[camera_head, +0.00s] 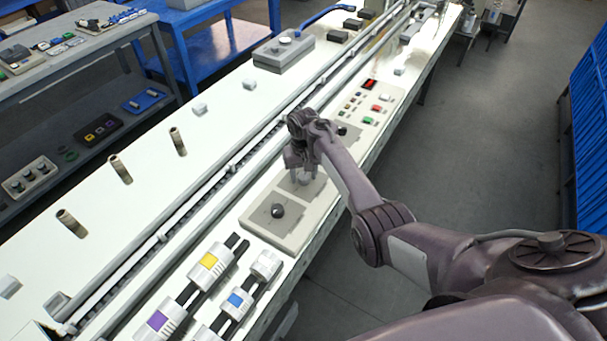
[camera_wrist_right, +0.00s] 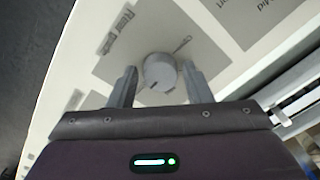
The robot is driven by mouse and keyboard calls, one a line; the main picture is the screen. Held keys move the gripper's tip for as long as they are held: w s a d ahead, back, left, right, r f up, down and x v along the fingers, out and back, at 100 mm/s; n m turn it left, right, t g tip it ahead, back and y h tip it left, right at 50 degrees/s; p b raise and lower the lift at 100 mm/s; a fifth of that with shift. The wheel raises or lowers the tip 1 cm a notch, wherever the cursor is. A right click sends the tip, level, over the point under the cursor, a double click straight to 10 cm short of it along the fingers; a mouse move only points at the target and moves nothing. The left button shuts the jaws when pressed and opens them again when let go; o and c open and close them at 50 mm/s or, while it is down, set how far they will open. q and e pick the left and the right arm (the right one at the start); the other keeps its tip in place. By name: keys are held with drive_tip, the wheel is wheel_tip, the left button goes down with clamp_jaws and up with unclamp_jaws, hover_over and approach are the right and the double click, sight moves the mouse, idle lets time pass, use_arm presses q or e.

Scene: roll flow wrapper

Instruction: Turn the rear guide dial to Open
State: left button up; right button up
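Small gaps show between the dial and the fingers. The dial's dark pointer mark is toward its lower side. Labels are printed on the panel around it, but I cannot read them surely. Another dark dial (camera_head: 278,210) stands on the near part of the panel. My left gripper is not in view.
Rollers with yellow (camera_head: 209,260), purple and blue bands lie in front of the panel. A button panel (camera_head: 372,107) with a red display is beyond it. A long rail runs along the bench on the left. Floor is clear on the right.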

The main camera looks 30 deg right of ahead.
drive_tip(key=c, duration=0.7)
